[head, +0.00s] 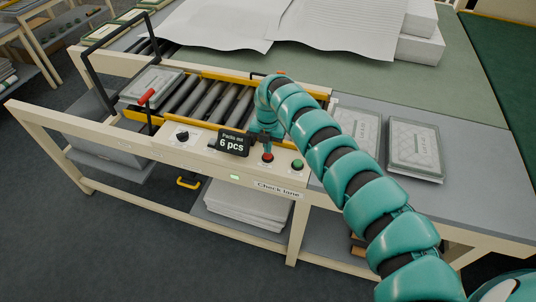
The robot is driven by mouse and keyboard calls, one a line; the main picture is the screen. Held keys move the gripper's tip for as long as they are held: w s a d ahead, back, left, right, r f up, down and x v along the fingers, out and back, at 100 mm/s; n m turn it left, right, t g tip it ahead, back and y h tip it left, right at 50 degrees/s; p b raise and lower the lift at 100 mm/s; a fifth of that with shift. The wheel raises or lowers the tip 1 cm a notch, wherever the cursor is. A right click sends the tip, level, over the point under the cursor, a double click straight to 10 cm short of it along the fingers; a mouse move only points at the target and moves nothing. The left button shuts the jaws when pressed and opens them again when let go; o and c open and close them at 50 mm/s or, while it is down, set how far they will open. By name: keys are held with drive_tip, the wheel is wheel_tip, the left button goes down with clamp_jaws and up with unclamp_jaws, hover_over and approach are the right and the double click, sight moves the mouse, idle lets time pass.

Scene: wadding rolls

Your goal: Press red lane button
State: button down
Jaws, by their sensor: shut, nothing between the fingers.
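The red lane button (267,157) sits on the pale front panel (205,145) of the check lane, on a dark round base. My gripper (267,142) is shut and empty, pointing down just above the red button. I cannot tell whether its tips touch the button. A green button (298,164) is just to the right on the same panel. A black knob (182,136) and a small sign reading "Packs out 6 pcs" (233,143) are to the left.
A roller conveyor (210,98) with yellow rails runs behind the panel. A pack (152,85) lies at its left end, by a red-handled lever (147,97) and black frame. Wrapped packs (416,150) lie on the grey top at right. White sheets (335,25) cover the back.

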drive_tip(key=shift+f+b, duration=0.9)
drive_tip(key=shift+b, duration=0.05)
drive_tip(key=shift+f+b, duration=0.15)
drive_tip(key=shift+b, duration=0.15)
drive_tip(key=shift+r+p, duration=0.35)
drive_tip(key=shift+r, duration=0.8)
wheel_tip(320, 180, up, 6)
idle(0.3)
idle(0.3)
